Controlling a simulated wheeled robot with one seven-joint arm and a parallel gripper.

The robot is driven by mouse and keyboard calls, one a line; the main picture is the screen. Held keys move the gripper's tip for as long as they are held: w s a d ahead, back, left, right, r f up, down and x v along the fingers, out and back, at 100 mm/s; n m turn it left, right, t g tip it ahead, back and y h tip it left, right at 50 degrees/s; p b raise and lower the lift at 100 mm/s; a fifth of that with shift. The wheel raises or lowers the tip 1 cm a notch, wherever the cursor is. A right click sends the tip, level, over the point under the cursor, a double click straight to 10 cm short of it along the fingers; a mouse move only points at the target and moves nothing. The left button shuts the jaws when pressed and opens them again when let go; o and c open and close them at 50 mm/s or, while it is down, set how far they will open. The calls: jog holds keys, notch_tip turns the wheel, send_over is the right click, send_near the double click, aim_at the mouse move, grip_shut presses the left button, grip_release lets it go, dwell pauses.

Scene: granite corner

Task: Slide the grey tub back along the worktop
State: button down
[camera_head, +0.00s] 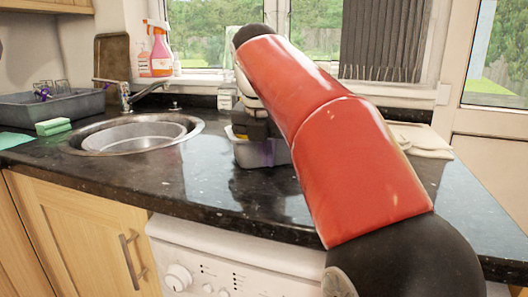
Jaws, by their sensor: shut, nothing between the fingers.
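A small grey tub (258,154) stands on the dark granite worktop (150,175), right of the sink, with a purple patch on its front. My red arm reaches over the worktop from the lower right and covers the tub's right side. My gripper (257,132) points down at the tub's rim, in front of or over its opening. It looks shut and holds nothing. The fingertips are partly lost against the tub, so I cannot tell whether they touch it.
A round metal sink (135,133) with a tap (126,98) lies to the left. Small jars (226,98) stand behind the tub. A folded cloth (422,138) lies at right.

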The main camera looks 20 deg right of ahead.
jog(key=w+d, duration=0.2)
jog(key=shift+w, duration=0.35)
jog(key=shift+w+d, duration=0.2)
jog(key=shift+r, duration=0.1)
